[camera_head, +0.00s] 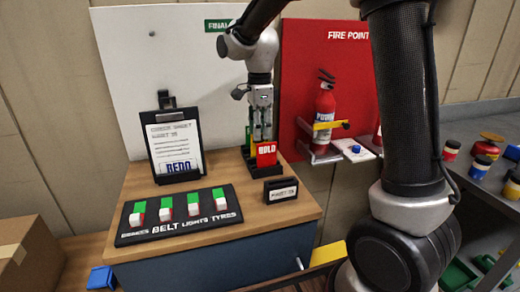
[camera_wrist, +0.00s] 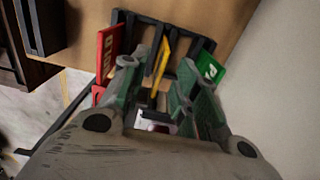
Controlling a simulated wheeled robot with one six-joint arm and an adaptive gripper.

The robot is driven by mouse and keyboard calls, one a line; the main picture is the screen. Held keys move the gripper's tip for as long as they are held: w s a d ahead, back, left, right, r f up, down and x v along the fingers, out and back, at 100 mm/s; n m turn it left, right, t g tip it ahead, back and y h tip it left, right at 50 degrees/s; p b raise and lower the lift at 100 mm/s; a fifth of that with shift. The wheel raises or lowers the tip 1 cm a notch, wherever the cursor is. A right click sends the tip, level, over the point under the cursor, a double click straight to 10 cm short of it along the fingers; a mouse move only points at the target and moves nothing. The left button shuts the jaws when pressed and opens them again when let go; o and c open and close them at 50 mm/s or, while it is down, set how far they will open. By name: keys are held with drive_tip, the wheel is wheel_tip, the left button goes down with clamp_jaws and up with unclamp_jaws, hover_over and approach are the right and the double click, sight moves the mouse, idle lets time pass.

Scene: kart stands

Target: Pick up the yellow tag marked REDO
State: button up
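The yellow tag (camera_wrist: 163,54) stands upright in the middle of a dark slotted rack (camera_wrist: 206,45). Its lettering is not readable from here. My gripper (camera_wrist: 158,78) points down over the rack, its two fingers apart on either side of the yellow tag, with visible gaps. The red HOLD tag (camera_wrist: 108,52) stands to the left and a green tag (camera_wrist: 211,69) to the right. In the head view my gripper (camera_head: 262,138) is low over the rack, behind the red HOLD tag (camera_head: 265,153).
The rack stands on a wooden counter (camera_head: 235,178). A clipboard with a check sheet (camera_head: 175,146), a switch panel (camera_head: 180,214) and a small black sign (camera_head: 281,191) stand nearby. A red fire board with an extinguisher (camera_head: 325,105) is right of the rack.

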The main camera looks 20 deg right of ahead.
drive_tip(key=shift+d+f, duration=0.1)
drive_tip(key=shift+f, duration=1.4)
clamp_jaws()
